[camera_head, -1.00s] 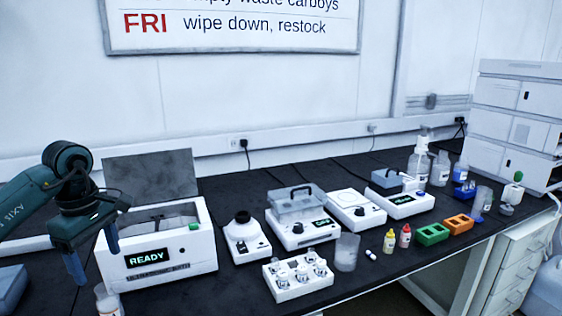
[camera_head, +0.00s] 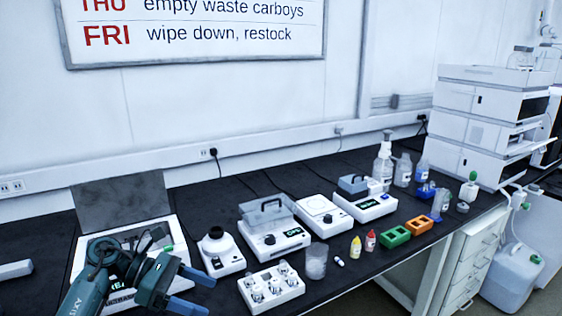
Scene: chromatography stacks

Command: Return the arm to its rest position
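My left arm reaches in from the bottom left, its dark teal links in front of the white ultrasonic bath (camera_head: 183,250). My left gripper (camera_head: 194,291) points right, with its two blue fingers apart and nothing seen between them. It is low in the picture, left of the white vial block (camera_head: 270,292). The arm covers much of the bath's front, including most of its lit display. My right gripper is not in view.
The bath's grey lid (camera_head: 122,208) stands open. White devices, a beaker (camera_head: 316,262), small bottles, a green rack (camera_head: 394,237) and an orange rack (camera_head: 419,225) line the dark bench. A stacked instrument (camera_head: 480,125) stands at right. A carboy (camera_head: 513,277) is on the floor.

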